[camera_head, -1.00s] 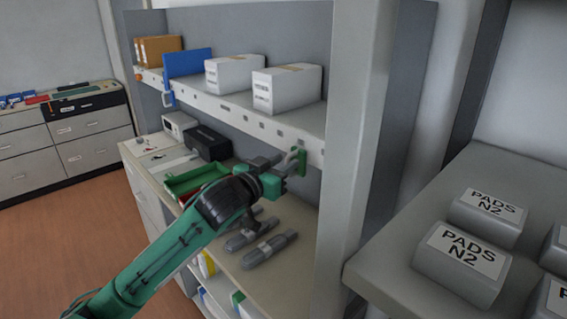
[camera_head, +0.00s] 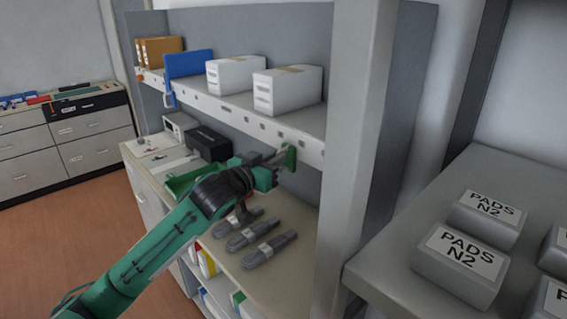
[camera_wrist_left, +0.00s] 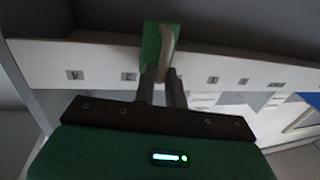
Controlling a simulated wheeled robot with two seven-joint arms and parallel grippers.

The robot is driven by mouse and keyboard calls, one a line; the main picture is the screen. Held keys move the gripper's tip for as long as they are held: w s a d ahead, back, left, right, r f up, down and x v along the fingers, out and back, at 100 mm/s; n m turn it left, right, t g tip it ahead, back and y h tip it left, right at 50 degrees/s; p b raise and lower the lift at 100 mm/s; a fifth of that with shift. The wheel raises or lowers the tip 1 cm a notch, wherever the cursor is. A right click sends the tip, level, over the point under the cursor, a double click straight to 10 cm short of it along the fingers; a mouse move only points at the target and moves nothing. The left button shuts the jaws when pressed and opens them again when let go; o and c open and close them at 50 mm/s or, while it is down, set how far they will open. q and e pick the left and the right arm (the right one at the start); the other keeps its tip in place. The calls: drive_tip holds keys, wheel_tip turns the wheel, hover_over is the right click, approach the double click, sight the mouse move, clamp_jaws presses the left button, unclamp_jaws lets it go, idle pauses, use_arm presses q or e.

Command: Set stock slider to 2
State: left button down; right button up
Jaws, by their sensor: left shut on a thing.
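The green stock slider (camera_head: 289,157) sits on the front edge rail (camera_head: 240,118) of the upper shelf, toward the rail's right end. My left gripper (camera_head: 276,160) reaches up to it from the lower left. In the left wrist view, the slider (camera_wrist_left: 151,45) shows a pale curved handle, and my left gripper's two fingers (camera_wrist_left: 163,72) are shut on it. The rail (camera_wrist_left: 100,62) carries several small dark marks on both sides of the slider. The slider covers part of the rail, and I cannot read the numbers clearly. My right gripper is not in view.
White boxes (camera_head: 288,90) and a blue binder (camera_head: 188,63) stand on the upper shelf. Grey toner cartridges (camera_head: 268,248) lie on the counter below, beside a green tray (camera_head: 180,184). A pale post (camera_head: 352,150) stands right of the rail.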

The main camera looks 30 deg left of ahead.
use_arm(q)
drive_tip(key=a, duration=0.2)
drive_tip(key=w+a, duration=0.1)
drive_tip(key=shift+w+a, duration=0.15)
drive_tip(key=shift+a, duration=0.25)
drive_tip(key=c, duration=1.5)
unclamp_jaws()
drive_tip(key=shift+s+a+b, duration=0.3)
drive_tip(key=shift+s+b, duration=0.5)
drive_tip(key=shift+s, duration=1.5)
drive_tip(key=shift+s+a+b, duration=0.35)
drive_tip(key=shift+s+b, duration=0.45)
drive_tip(key=shift+s, duration=1.45)
drive_tip(key=shift+s+a+b, duration=0.3)
drive_tip(key=shift+s+b, duration=0.5)
drive_tip(key=shift+s, duration=1.5)
